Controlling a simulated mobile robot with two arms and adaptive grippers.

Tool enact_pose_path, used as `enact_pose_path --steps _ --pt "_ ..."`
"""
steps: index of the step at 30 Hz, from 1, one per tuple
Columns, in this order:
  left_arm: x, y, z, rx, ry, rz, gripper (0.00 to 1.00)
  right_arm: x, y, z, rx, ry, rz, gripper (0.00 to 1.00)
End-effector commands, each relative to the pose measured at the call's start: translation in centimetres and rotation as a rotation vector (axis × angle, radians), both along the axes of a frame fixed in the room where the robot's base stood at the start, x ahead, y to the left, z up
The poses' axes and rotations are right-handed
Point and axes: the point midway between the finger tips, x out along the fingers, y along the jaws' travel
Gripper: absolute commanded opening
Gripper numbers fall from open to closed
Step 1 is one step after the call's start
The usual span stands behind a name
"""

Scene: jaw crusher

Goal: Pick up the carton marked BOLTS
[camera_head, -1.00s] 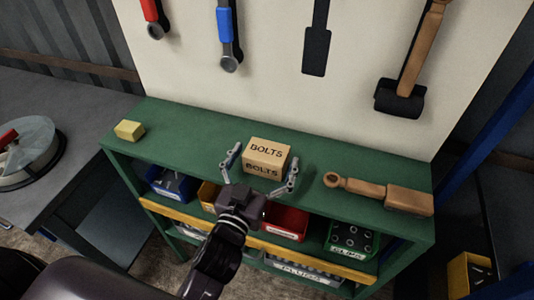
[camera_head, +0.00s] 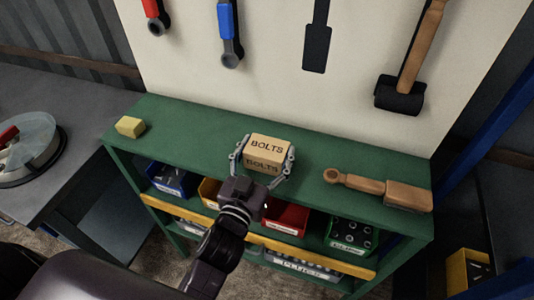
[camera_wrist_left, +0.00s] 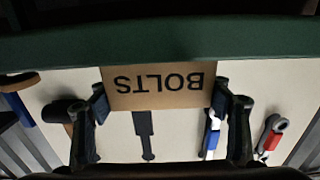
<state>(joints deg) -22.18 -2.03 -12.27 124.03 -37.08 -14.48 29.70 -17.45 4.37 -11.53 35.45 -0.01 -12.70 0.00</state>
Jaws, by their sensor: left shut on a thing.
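The carton marked BOLTS (camera_head: 268,148) is a small tan box on the green shelf top, near its middle. My left gripper (camera_head: 263,160) has one finger on each side of the carton and is shut on it. In the left wrist view the carton (camera_wrist_left: 158,86) sits between the two fingers (camera_wrist_left: 160,100), its lettering upside down. Whether the carton's underside still touches the shelf I cannot tell. My right gripper is not in view.
On the green shelf (camera_head: 200,130) a yellow block (camera_head: 130,127) lies to the left and a wooden-handled brush (camera_head: 380,189) to the right. Bins such as a red one (camera_head: 287,218) stand below. Tools, including a mallet (camera_head: 402,95), hang on the pale board behind.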

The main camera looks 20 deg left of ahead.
Motion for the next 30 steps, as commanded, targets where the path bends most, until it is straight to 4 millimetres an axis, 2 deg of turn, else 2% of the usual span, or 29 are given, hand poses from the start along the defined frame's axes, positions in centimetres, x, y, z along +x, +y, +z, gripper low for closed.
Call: enact_pose_path --steps 8,14,20,28,30 --pt "0.0 0.0 0.6 -0.001 -0.007 -0.001 0.30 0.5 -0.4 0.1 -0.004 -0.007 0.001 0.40" --pt "0.1 0.0 2.6 0.001 -0.011 -0.001 0.30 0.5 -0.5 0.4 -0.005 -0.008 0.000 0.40" --pt "0.0 -0.1 7.3 -0.001 -0.016 -0.003 0.30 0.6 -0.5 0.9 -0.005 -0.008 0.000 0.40" --pt "0.0 0.0 15.6 -0.004 -0.017 -0.003 0.30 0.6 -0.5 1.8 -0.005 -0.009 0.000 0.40" --pt "0.0 0.0 17.6 -0.002 -0.014 -0.002 0.30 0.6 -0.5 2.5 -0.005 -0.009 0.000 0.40"
